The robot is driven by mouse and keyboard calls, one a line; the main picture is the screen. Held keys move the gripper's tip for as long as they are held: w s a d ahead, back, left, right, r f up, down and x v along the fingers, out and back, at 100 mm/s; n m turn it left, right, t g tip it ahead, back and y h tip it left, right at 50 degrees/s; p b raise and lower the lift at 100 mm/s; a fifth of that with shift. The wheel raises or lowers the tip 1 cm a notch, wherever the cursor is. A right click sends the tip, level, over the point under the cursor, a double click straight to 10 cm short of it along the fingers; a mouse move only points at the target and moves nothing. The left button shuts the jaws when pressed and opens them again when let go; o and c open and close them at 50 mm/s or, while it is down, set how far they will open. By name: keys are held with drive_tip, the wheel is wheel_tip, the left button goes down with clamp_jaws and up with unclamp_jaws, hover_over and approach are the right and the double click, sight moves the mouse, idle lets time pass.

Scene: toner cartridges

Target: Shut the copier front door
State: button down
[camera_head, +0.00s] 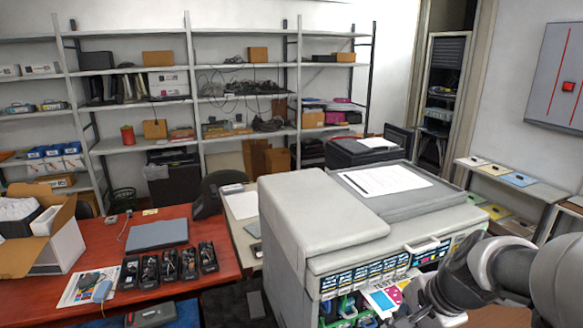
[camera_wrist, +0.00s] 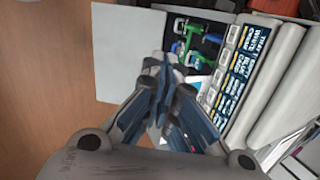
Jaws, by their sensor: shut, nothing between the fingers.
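The copier (camera_head: 330,220) stands at the centre right of the head view, with a row of labels along its upper front edge. Below them, green and blue toner cartridge handles (camera_head: 350,308) show in the open front bay. In the wrist view, green and blue handles (camera_wrist: 185,38) also show in the bay. A flat white panel (camera_wrist: 122,55), apparently the open front door, extends to the left of the bay. My gripper (camera_wrist: 160,68) is shut and empty, its fingertips over the area between panel and bay; contact cannot be told.
A red table (camera_head: 195,265) with black cartridge trays (camera_head: 170,268) and an open cardboard box (camera_head: 55,240) stands left of the copier. Paper (camera_head: 385,180) lies on the copier's top. Bare wooden floor (camera_wrist: 45,90) lies left of the panel in the wrist view.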

drive_tip(key=s+a+f+n+h+b, duration=0.1)
drive_tip(key=s+a+f+n+b, duration=0.2)
drive_tip(key=s+a+n+b, duration=0.3)
drive_tip(key=s+n, duration=0.2)
drive_tip(key=s, duration=0.2)
drive_tip(key=c, duration=2.4)
unclamp_jaws()
drive_tip(key=s+f+n+b, duration=0.1)
drive_tip(key=s+n, duration=0.1)
drive_tip(key=s+f+n+h+b, duration=0.1)
drive_tip(key=s+n+b, duration=0.1)
drive_tip(key=s, duration=0.1)
drive_tip(key=s+f+n+b, duration=0.1)
drive_tip(key=s+f+n, duration=0.1)
drive_tip(key=shift+s+a+b, duration=0.35)
drive_tip(key=c, duration=2.1)
unclamp_jaws()
drive_tip(key=shift+s+f+n, duration=0.1)
drive_tip(key=shift+s+n, duration=0.2)
drive_tip(key=shift+n, duration=0.1)
drive_tip(key=shift+o, duration=0.7)
drive_tip(key=shift+w, duration=0.1)
